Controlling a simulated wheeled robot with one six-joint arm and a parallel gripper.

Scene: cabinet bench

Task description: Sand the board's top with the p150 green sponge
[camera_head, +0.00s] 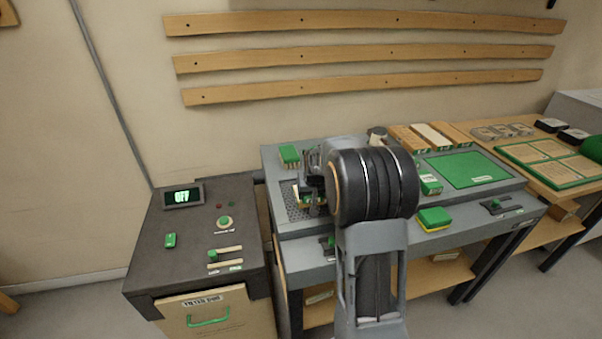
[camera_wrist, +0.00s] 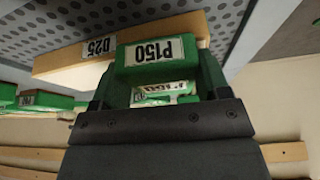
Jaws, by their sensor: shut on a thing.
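The green P150 sponge (camera_wrist: 130,66) is held between the jaws of my gripper (camera_wrist: 155,78) in the wrist view, its label upside down. My gripper (camera_head: 312,192) is shut on it, over the perforated panel in the head view. The pale wooden board (camera_wrist: 75,62), marked D25, lies on the grey perforated panel (camera_wrist: 150,17), partly hidden behind the sponge. I cannot tell whether the sponge touches the board's top. In the head view my arm hides much of the board and sponge.
A dark cabinet (camera_head: 190,240) with a display (camera_head: 183,197) reading OFF stands left of the grey bench (camera_head: 500,210). Green blocks (camera_head: 289,155) stand at the panel's back left. A green-yellow block (camera_head: 434,218) and a green mat (camera_head: 465,167) lie to the right.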

